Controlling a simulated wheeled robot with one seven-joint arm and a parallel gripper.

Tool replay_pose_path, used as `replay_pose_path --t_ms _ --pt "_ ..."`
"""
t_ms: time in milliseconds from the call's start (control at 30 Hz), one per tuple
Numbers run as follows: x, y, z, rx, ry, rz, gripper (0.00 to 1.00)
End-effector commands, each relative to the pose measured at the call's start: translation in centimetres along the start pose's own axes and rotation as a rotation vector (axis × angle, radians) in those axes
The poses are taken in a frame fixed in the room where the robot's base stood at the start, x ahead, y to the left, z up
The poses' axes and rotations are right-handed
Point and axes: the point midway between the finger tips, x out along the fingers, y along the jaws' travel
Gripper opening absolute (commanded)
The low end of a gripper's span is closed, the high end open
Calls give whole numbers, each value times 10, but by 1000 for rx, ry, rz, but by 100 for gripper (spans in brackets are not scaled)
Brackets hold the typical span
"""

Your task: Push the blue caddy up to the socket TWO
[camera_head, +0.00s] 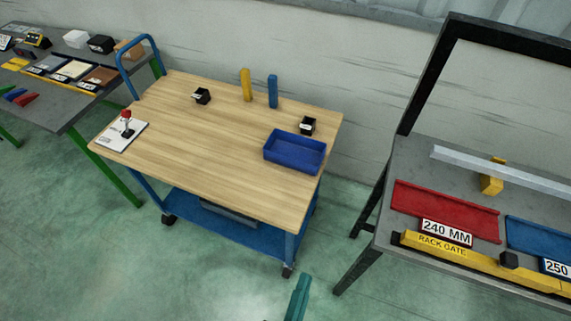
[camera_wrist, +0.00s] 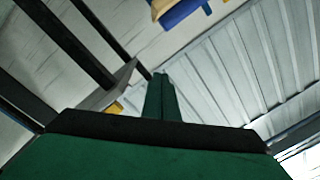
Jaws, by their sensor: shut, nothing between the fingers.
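The blue caddy (camera_head: 295,151), an open shallow tray, sits on the right side of the wooden top of a trolley (camera_head: 205,150). One small black socket block (camera_head: 307,126) stands just behind the caddy. Another black socket block (camera_head: 202,96) stands farther left near the back edge. Their marks are too small to read, so I cannot tell which is TWO. My gripper (camera_head: 303,279) shows at the bottom edge of the head view, in front of the trolley and apart from the caddy. In the wrist view its green fingers (camera_wrist: 160,76) are together and empty.
A yellow post (camera_head: 246,85) and a blue post (camera_head: 272,91) stand at the trolley's back. A plate with a red-knobbed joystick (camera_head: 126,125) lies at its left. A rack bench (camera_head: 410,170) stands right. The trolley top's middle and front are clear.

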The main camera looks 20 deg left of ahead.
Motion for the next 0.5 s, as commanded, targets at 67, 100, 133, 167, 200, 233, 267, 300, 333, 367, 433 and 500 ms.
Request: replay_pose_path --t_ms 67,100,133,167,200,233,267,300,333,367,433,500 --pt "25 -9 4 247 49 -48 0" --pt "36 -12 6 374 69 -65 0" --pt "44 -14 8 468 82 -79 0" --pt "53 -16 10 564 93 -91 0" --pt "64 -19 13 690 106 -106 0" --pt "72 -21 17 785 112 -117 0" --pt "80 -24 20 879 119 -128 0" --pt "92 -27 26 1006 121 -138 0" --pt "100 -30 31 1100 124 -145 0" --pt "108 -33 36 1194 123 -150 0" --pt "127 -41 51 1412 120 -154 0" --pt "146 -50 68 1623 109 -147 0"
